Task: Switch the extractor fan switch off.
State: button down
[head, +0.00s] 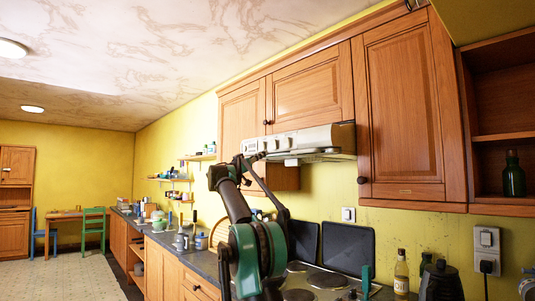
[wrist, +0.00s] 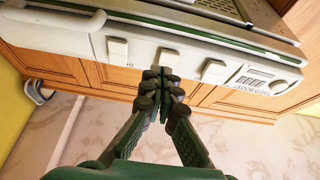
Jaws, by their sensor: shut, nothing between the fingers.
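The white extractor hood (head: 318,140) is fixed under the wall cabinets in the head view. In the wrist view its front panel (wrist: 82,42) appears upside down, with three pale rocker switches: a left one (wrist: 117,48), a middle one (wrist: 167,59) and a right one (wrist: 214,70). I cannot tell which is the fan switch, nor their on or off positions. My gripper (wrist: 165,77) is shut and empty, its fingertips just at the middle switch; I cannot tell whether they touch it. In the head view my gripper (head: 256,157) is at the hood's left front.
Wooden wall cabinets (head: 404,110) surround the hood. Below are the cooktop (head: 328,281), dark upright panels (head: 347,248), an oil bottle (head: 401,273) and a dark kettle (head: 440,282). Wall shelves (head: 198,157) hold small items beyond the arm. Open floor (head: 70,277) lies at left.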

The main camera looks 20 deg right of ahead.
jog(key=s+a+f, duration=0.2)
jog(key=a+f, duration=0.3)
jog(key=shift+a+f, duration=0.15)
jog(key=shift+f, duration=0.25)
dwell(0.4)
jog(key=s+d+f+n+g+y, duration=0.1)
jog(key=s+f+n+y, duration=0.15)
jog(key=s+f, duration=0.65)
jog(key=s+f+n+g+y, duration=0.1)
jog(key=s+f+n+y, duration=0.2)
jog(key=f, duration=1.2)
jog(key=s+d+f+n+g+y, duration=0.1)
jog(key=s+f+y, duration=0.45)
jog(key=f, duration=0.65)
jog(key=s+a+f+n+y, duration=0.2)
jog(key=s+a+f, duration=0.4)
jog(key=s+f, duration=0.3)
jog(key=s+a+f+n+y, duration=0.3)
jog(key=s+a+f+y, duration=0.2)
jog(key=s+f, duration=0.5)
jog(key=s+a+f+n+y, duration=0.2)
jog(key=s+a+f+y, duration=0.1)
jog(key=s+a+f, duration=0.4)
jog(key=s+f, duration=0.3)
jog(key=f, duration=0.3)
jog(key=shift+a+f+g+y, duration=0.15)
jog(key=shift+a+g+y, duration=0.1)
jog(key=shift+g+y, duration=0.05)
jog(key=shift+n, duration=0.25)
